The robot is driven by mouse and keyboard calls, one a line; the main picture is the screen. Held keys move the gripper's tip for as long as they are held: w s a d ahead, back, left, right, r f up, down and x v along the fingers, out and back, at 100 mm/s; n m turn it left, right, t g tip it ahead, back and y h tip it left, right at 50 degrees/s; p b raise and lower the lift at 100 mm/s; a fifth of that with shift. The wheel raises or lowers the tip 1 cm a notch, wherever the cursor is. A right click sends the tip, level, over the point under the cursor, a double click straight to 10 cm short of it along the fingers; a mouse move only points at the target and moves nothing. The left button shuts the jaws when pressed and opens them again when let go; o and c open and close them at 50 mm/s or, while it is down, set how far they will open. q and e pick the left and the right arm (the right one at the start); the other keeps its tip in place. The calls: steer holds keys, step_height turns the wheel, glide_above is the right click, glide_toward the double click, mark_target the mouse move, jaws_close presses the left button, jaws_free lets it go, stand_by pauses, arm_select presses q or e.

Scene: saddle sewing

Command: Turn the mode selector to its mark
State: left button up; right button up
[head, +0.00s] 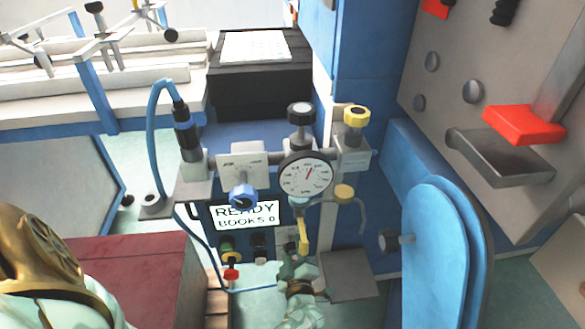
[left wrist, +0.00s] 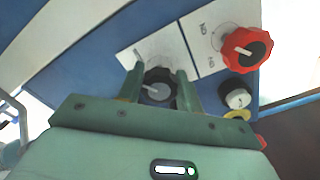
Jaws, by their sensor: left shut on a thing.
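A round black knob (left wrist: 157,90) with a pale pointer line sits on a white dial plate (left wrist: 162,46) in the left wrist view; I take it to be the mode selector. The pointer lies roughly sideways in that picture. My left gripper (left wrist: 157,84) is shut on this knob, one green finger on each side. The plate's marks are too blurred to read. In the head view my left gripper (head: 292,265) is at the lower middle, below the gauge and at the front of the machine, where it hides the knob. My right gripper is not in view.
A red knob (left wrist: 244,48) on its own plate and a black-and-white button (left wrist: 236,95) are close beside the gripper. Above it are a pressure gauge (head: 306,175), a blue knob (head: 242,195) and a READY display (head: 246,214). A grey plate (head: 347,276) juts out at the right.

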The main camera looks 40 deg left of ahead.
arm_select(q)
steer(key=shift+d+f+m, duration=0.1)
steer(key=shift+d+m, duration=0.05)
steer(key=shift+m, duration=0.35)
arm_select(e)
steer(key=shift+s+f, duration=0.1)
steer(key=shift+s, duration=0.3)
arm_select(q)
steer(key=o, duration=1)
